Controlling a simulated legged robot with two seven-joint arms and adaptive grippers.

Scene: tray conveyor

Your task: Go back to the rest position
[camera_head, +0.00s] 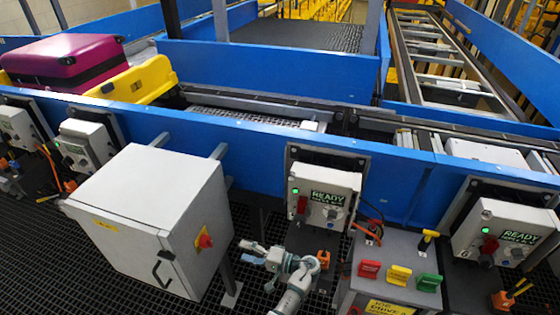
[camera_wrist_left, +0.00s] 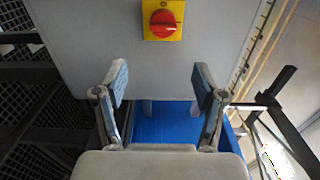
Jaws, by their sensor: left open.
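My left gripper (camera_head: 250,254) shows low in the head view, just right of the large white cabinet (camera_head: 150,205). Its fingers point left toward the cabinet side. In the left wrist view the two fingers of the gripper (camera_wrist_left: 160,90) stand apart with nothing between them. The cabinet's grey face (camera_wrist_left: 90,40) fills the area ahead, with a red rotary switch on a yellow plate (camera_wrist_left: 162,20) above the fingers. The same switch (camera_head: 204,241) shows in the head view. My right gripper is not in view.
A control box (camera_head: 323,195) with a READY display and a stand with red, yellow and green handles (camera_head: 398,273) are close to the right of my arm. A blue conveyor rail (camera_head: 255,150) runs behind. A magenta suitcase (camera_head: 62,60) lies in a yellow tray (camera_head: 140,82).

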